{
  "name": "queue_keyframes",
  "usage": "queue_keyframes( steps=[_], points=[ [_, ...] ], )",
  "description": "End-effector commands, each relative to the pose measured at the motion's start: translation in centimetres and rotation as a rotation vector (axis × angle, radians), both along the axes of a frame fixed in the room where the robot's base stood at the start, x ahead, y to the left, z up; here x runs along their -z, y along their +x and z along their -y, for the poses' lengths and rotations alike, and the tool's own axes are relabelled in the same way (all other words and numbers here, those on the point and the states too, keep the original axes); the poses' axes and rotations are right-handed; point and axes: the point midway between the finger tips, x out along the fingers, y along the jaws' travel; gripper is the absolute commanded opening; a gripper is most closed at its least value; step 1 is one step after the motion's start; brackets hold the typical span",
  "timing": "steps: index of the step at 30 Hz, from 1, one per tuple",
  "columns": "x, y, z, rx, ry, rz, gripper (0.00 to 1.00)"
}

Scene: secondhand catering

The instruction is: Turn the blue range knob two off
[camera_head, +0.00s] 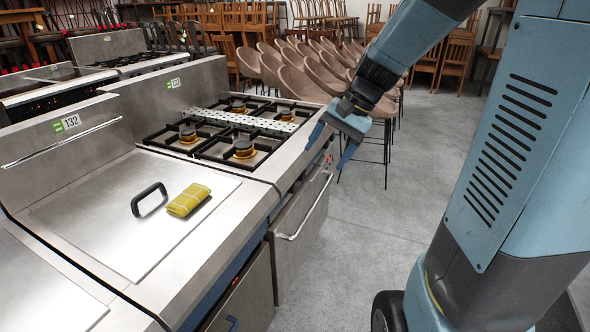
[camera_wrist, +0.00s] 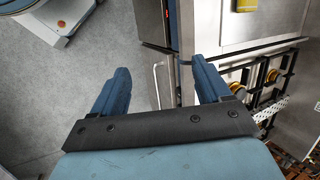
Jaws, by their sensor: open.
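The range (camera_head: 262,128) with several burners stands left of my gripper in the head view. My gripper (camera_head: 332,146) is open and empty, fingers pointing down, by the range's front right edge. In the wrist view my gripper (camera_wrist: 160,68) has its two blue fingers spread apart, with floor and part of the range front between them. A small blue piece (camera_wrist: 184,61) shows at the range's front edge near the right fingertip; I cannot tell whether it is knob two. The knobs' positions are not readable in either view.
An oven door handle (camera_head: 304,210) juts from the range front. Brown chairs (camera_head: 300,88) crowd behind. The grey floor (camera_head: 410,190) to the right is clear.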

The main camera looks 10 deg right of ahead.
Motion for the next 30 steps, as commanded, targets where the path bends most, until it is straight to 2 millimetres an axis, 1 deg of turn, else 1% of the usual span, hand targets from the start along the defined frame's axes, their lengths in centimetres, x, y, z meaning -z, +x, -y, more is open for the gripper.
queue_keyframes(
  steps=[1, 7, 16, 23, 30],
  points=[
    [0.8, 1.1, 0.1, 0.03, 0.04, -0.037, 0.77],
    [3.5, 5.3, 0.3, 0.152, 0.205, -0.153, 0.77],
    [8.1, 11.6, 1.6, 0.348, 0.461, -0.313, 0.77],
    [12.4, 16.2, 3.7, 0.508, 0.666, -0.42, 0.77],
    [17.5, 20.4, 6.7, 0.683, 0.888, -0.517, 0.77]
  ],
)
